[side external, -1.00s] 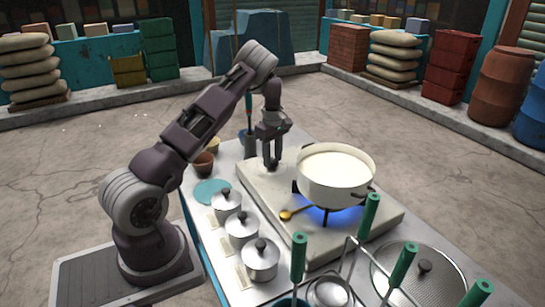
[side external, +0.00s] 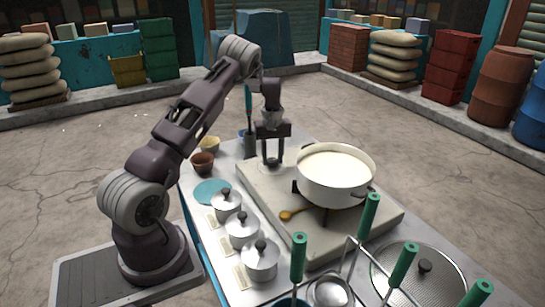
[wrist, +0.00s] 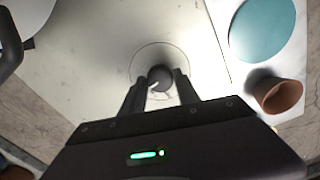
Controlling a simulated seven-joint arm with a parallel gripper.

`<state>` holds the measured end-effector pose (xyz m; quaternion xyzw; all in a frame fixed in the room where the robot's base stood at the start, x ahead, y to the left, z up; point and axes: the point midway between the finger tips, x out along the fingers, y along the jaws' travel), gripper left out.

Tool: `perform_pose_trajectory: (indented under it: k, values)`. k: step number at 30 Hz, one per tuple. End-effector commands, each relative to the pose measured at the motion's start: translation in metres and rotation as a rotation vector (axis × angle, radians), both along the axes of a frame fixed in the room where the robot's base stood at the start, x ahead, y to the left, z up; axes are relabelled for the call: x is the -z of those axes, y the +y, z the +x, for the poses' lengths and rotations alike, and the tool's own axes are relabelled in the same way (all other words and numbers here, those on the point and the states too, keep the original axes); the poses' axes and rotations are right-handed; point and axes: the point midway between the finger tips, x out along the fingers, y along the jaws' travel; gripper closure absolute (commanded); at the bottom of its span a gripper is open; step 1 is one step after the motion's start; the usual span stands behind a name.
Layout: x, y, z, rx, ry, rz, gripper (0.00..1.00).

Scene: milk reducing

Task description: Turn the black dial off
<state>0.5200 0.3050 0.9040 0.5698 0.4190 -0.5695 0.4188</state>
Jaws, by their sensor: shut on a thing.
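The black dial (wrist: 160,78) sits on the pale stove top (wrist: 95,60), inside a thin ring marked on the surface. My gripper (wrist: 161,92) is shut on the dial, with one finger on each side of it in the wrist view.
Several lidded pots (side external: 242,230) line the counter's left side, near a teal disc (side external: 211,192) and a brown cup (side external: 203,162). Green-handled utensils (side external: 370,212) stand at the front.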

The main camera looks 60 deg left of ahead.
Motion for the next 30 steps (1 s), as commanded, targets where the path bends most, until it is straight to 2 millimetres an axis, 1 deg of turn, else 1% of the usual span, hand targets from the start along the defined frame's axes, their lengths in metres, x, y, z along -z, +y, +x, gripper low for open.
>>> perform_pose_trajectory:
  k: [9,23,24,27,30]
  values:
    - [-0.0006,-0.0005,0.0004,0.093,-0.001,-0.001,1.0]
    - [-0.0004,-0.0006,0.0002,0.107,0.0,-0.001,1.0]
    - [-0.0003,-0.0006,0.0002,0.107,0.0,-0.001,0.59]
    - [-0.0003,-0.0006,0.0002,0.107,0.0,-0.001,0.41]
    - [-0.0001,-0.0004,0.0001,0.106,0.0,-0.001,0.41]
